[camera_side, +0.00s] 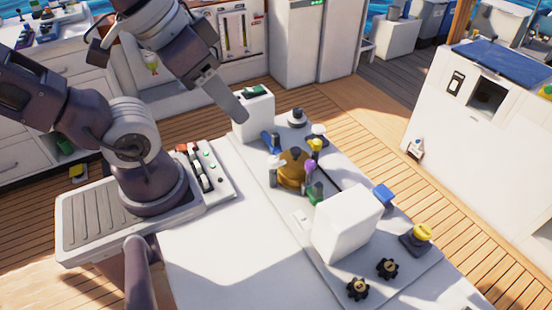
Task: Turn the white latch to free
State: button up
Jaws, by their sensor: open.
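My gripper (240,115) hangs in front of the white box with a dark green top, above the far end of the white hatch panel (210,262). It is seen from the side and is open, with nothing visible in it. I cannot clearly pick out the white latch. A small pale fitting (302,218) lies flat on the panel, left of the large white block, and may be it. Another pale upright piece (272,174) stands beside the round brass-coloured part. My gripper is apart from both.
The large white block (347,225) and the white box (255,117) rise from the panel. Between them cluster the brass part (292,168) and several coloured knobs. A yellow knob (422,231) and black knobs (387,268) sit at right. The near-left panel is clear.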

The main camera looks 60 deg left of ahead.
jog(key=w+f+m+g, duration=0.2)
jog(key=w+g, duration=0.1)
jog(key=w, duration=0.3)
jog(key=m+g+y, duration=0.3)
jog(key=m+g, duration=0.3)
jog(key=m, duration=0.1)
send_near(273, 159)
jog(key=f, duration=0.1)
jog(key=x, duration=0.7)
jog(key=shift+s+a+f, duration=0.15)
jog(key=shift+s+f, duration=0.1)
jog(key=shift+f, duration=0.05)
jog(key=shift+c, duration=0.5)
grip_shut()
